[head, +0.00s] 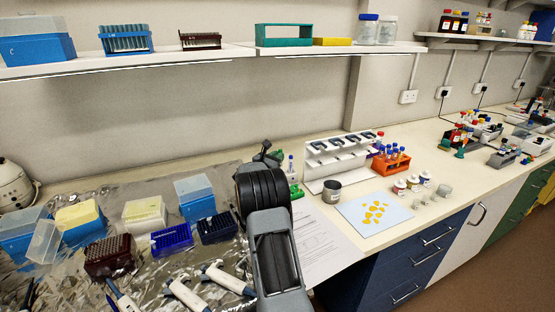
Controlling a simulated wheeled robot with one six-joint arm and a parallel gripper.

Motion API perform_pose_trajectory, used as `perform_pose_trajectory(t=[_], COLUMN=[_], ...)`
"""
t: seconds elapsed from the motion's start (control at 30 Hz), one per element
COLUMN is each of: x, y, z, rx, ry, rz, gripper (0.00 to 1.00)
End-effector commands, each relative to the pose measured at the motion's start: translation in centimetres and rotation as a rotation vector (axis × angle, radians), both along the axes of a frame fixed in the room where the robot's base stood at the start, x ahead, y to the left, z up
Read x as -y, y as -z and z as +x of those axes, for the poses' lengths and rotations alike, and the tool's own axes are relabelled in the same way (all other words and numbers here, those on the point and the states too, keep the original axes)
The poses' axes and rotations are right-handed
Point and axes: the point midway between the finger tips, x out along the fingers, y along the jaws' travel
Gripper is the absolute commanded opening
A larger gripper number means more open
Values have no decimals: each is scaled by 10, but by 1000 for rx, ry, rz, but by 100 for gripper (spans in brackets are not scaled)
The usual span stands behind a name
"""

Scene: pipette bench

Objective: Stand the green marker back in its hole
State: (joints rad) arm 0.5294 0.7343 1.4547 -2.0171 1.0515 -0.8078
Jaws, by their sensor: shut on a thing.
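My gripper (267,154) is at the centre of the head view, beyond my dark wrist, above the back of the bench. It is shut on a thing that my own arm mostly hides. I take it to be the green marker, but I cannot make out its shape or tilt. Just right of my gripper stands a slim, pale upright item with a blue top (291,161). A small green holder (296,190) is partly visible below it, behind my wrist. I cannot make out any hole from here.
Foil on the left carries tip boxes, a dark red rack (110,256), blue racks (171,239) and pipettes (228,279). Right of my arm are a white pipette stand (322,178), a grey cup (332,190), an orange tube rack (391,163) and a paper sheet (318,240).

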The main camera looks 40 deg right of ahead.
Motion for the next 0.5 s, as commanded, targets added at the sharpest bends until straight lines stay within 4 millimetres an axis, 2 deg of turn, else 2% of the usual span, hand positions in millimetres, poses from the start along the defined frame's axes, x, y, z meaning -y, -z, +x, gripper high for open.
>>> perform_pose_trajectory(t=[0.03, 0.27, 0.3, 0.5], x=[-2, -1, -1, -1], y=[25, 25, 25, 25], z=[-1, -1, -1, -2], rx=[-31, -32, -32, -33], ry=[-3, -3, -3, -2], rz=[33, 33, 33, 33], gripper=[0, 0, 20, 39])
